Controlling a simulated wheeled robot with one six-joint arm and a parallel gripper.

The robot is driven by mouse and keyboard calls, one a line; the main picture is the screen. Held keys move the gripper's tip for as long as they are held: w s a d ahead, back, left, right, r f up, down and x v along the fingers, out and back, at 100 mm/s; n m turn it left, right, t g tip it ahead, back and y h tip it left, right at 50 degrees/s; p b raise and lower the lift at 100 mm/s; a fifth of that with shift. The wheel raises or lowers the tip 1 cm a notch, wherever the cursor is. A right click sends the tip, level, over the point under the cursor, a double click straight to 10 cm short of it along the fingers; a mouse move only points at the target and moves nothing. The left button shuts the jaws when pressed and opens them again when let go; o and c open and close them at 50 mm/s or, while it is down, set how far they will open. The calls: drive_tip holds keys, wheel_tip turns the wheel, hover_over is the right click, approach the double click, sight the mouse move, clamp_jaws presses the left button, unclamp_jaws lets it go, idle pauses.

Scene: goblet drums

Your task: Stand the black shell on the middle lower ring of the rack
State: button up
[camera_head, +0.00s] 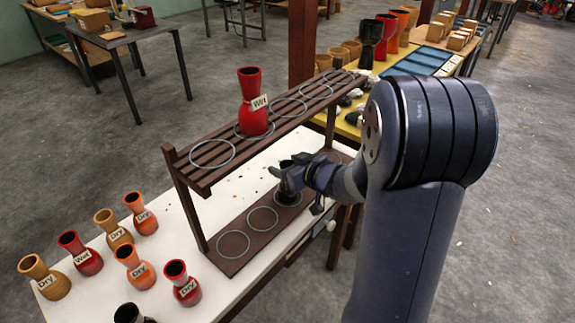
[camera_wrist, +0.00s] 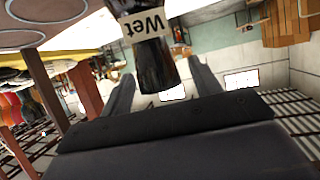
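The black shell (camera_head: 290,182) appears upright at the third lower ring from the near end, the middle ring if the lower row matches the upper. My gripper (camera_head: 297,187) is around its upper part, one finger on either side. In the wrist view the shell (camera_wrist: 157,68), tagged "Wet", is between the spread fingers (camera_wrist: 163,78), with a gap visible on the right. The gripper looks open. The rack (camera_head: 250,253) has empty lower rings (camera_head: 233,243) and (camera_head: 262,220) nearer me.
A red shell (camera_head: 254,110) tagged "Wet" stands on the slatted upper shelf (camera_head: 205,178), close above my gripper. Several tagged shells stand on the white table at left, including an orange one (camera_head: 144,218). Another black shell (camera_head: 130,314) is at the bottom edge.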

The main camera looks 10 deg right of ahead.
drive_tip(key=shift+r, duration=0.15)
drive_tip(key=shift+s+d+r, duration=0.15)
drive_tip(key=shift+s+r, duration=0.05)
drive_tip(key=p+v, duration=0.3)
drive_tip(key=v, duration=0.8)
drive_tip(key=shift+s, duration=0.25)
drive_tip(key=b+x, duration=0.1)
drive_tip(key=x, duration=0.3)
drive_tip(key=b+x, duration=0.1)
drive_tip(key=x, duration=0.3)
drive_tip(key=f+b+x, duration=0.1)
drive_tip(key=x, duration=0.3)
drive_tip(key=shift+w, duration=0.15)
wheel_tip(320, 180, up, 4)
drive_tip(key=shift+r+p, duration=0.15)
drive_tip(key=shift+p, duration=0.75)
